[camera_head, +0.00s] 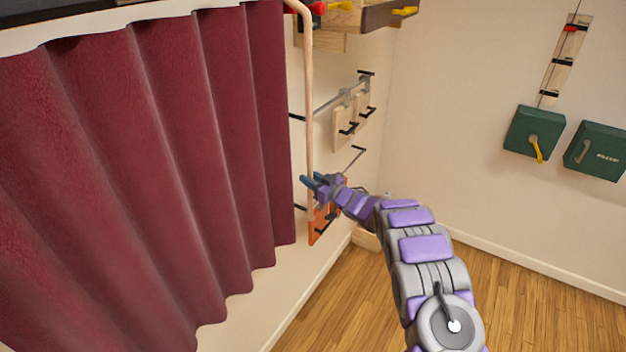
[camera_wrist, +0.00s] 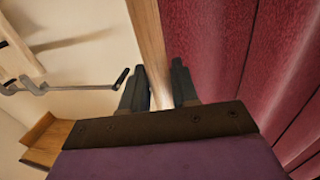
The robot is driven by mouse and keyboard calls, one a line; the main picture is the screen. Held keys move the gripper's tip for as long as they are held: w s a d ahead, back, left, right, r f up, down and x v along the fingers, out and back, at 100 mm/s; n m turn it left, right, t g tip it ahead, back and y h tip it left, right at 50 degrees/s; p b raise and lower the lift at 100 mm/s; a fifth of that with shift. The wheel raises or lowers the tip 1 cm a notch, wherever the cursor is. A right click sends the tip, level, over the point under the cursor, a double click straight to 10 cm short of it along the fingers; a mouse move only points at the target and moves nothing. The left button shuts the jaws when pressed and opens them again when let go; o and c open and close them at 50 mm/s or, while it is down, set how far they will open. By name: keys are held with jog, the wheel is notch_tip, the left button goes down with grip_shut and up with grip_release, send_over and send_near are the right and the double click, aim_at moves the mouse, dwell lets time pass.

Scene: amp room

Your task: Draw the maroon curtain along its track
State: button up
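The maroon curtain (camera_head: 150,170) hangs in deep folds from a pale track (camera_head: 110,22) on the left. It also fills the right of the wrist view (camera_wrist: 285,60). A long wooden wand (camera_head: 309,100) bends down from the track's near right end, just right of the curtain's edge. My gripper (camera_head: 312,182) is at the wand's lower part. In the wrist view, the wand (camera_wrist: 148,35) runs between the two dark fingers of my gripper (camera_wrist: 162,88), which appear close against its sides. The contact itself is partly hidden.
Wall racks with rods and wooden blocks (camera_head: 343,128) are behind the wand. An orange panel (camera_head: 318,230) is low on the wall by my gripper. Green boxes (camera_head: 535,132) with levers hang on the right wall. The wooden floor (camera_head: 530,310) is clear at right.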

jog(key=o, duration=0.3)
jog(key=shift+w+a+f, duration=0.15)
jog(key=shift+w+a, duration=0.15)
jog(key=shift+w, duration=0.35)
jog(key=shift+v, duration=0.85)
jog(key=b+v, duration=0.3)
jog(key=v, duration=1.3)
jog(key=shift+a, duration=0.15)
